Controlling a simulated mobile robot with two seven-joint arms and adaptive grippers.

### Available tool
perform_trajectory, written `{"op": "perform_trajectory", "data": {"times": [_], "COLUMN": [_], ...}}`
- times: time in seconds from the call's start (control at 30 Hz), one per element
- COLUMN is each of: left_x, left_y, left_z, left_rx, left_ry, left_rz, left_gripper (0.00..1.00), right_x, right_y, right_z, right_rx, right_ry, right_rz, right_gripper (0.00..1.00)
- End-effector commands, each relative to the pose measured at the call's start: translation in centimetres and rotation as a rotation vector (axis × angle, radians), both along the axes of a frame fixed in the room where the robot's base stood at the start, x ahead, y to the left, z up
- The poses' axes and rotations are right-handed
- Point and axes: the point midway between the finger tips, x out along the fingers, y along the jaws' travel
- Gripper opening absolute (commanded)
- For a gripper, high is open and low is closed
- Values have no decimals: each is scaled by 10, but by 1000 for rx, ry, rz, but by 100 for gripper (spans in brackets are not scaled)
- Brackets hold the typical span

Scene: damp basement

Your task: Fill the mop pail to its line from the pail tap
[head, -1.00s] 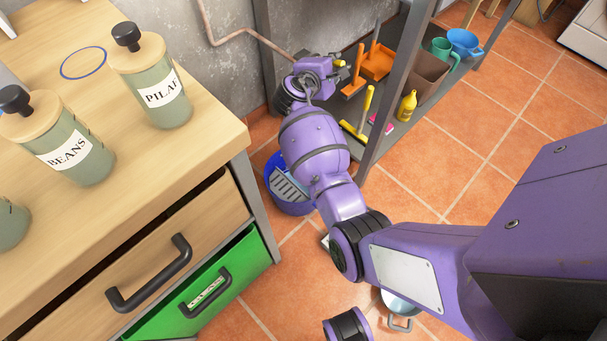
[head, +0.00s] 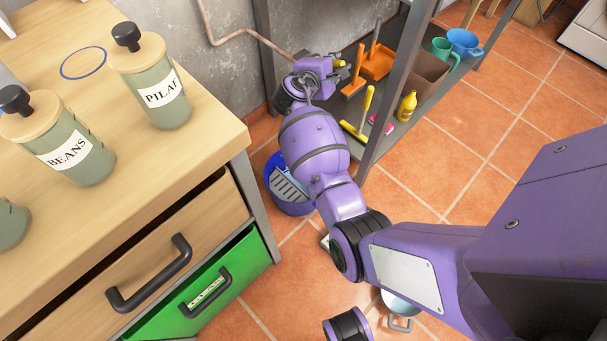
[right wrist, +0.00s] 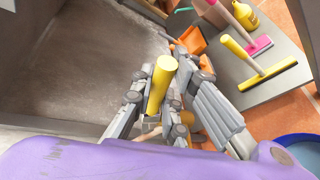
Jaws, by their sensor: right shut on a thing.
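The blue mop pail (head: 297,208) stands on the floor between the counter and the metal shelf, with a grey slotted wringer (head: 288,186) in it. My right arm covers part of it; its fill line and water level cannot be made out. Part of a blue rim (right wrist: 304,142) shows at the lower right of the right wrist view. My right gripper (head: 335,68) is by the wall above and beyond the pail. In the right wrist view its fingers (right wrist: 158,92) are shut on a yellow cylindrical handle (right wrist: 160,84), apparently the tap's. The tap's spout is hidden. My left gripper is out of view.
A copper pipe (head: 238,35) runs along the wall towards my right gripper. The metal shelf holds an orange dustpan (head: 376,64), a yellow squeegee (head: 362,116) and a yellow bottle (head: 406,106). Jars (head: 158,90) stand on the counter (head: 120,195).

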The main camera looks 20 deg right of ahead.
Motion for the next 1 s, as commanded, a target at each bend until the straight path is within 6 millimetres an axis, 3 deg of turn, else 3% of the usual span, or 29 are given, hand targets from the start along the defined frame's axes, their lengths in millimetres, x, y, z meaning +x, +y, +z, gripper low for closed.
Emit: {"op": "perform_trajectory", "data": {"times": [1.0], "left_x": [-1], "left_y": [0], "left_z": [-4], "left_rx": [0], "left_ry": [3], "left_rz": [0], "left_gripper": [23], "right_x": [0], "right_y": [0], "right_z": [0], "right_rx": [13], "right_ry": [-45], "right_rz": [2], "right_gripper": [0]}}
